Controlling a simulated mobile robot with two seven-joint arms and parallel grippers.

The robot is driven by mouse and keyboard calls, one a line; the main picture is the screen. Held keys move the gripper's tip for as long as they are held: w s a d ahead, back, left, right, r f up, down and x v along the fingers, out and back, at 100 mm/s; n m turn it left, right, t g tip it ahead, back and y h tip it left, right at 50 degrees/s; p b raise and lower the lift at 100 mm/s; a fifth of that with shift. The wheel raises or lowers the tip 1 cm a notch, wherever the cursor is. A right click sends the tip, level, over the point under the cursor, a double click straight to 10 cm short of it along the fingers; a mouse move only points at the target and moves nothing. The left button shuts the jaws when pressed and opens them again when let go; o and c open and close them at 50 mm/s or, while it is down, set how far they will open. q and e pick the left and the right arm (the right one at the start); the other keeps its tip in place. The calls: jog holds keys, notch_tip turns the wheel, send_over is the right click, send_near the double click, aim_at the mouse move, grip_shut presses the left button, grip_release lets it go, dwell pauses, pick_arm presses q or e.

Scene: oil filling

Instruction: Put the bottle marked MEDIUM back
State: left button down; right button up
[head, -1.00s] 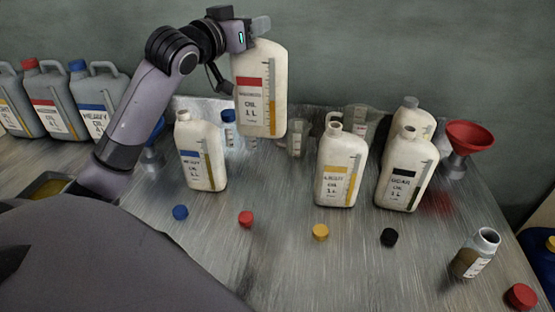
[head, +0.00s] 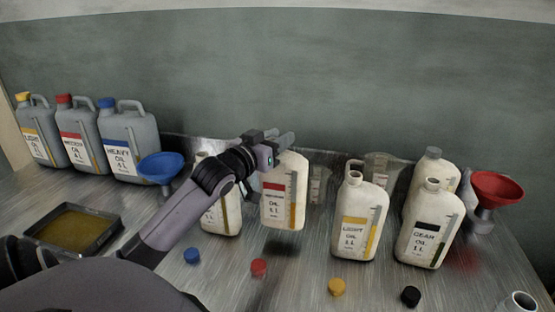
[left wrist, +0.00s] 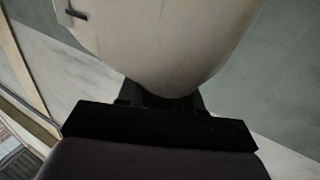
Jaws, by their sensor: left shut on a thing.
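The bottle marked MEDIUM (head: 285,203), cream with a red label band and an oil gauge strip, is upright in the head view. It hangs a little above the bench, with a dark shadow under it. My left gripper (head: 285,147) is shut on its upper part. In the left wrist view the pale bottle body (left wrist: 165,40) fills the top, right at the gripper (left wrist: 160,105). The bottle's mouth is hidden by the gripper. A red cap (head: 259,267) lies on the bench in front of it. My right gripper is not in view.
A blue-label bottle (head: 229,215) stands close left, partly behind my arm. The LIGHT bottle (head: 360,218) and GEAR bottle (head: 428,231) stand to the right. A clear measuring jug (head: 319,184) is behind. Blue (head: 192,256), yellow (head: 337,287) and black (head: 410,296) caps lie in front.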

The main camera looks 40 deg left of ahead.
pick_arm(q)
jog(key=shift+f, duration=2.35)
jog(key=shift+f, duration=0.15)
jog(key=c, duration=0.7)
grip_release()
jog(key=shift+f, duration=0.1)
jog(key=shift+c, duration=0.2)
jog(key=s+d+b, duration=0.1)
jog(key=s, duration=1.1)
jog(key=shift+d, duration=0.15)
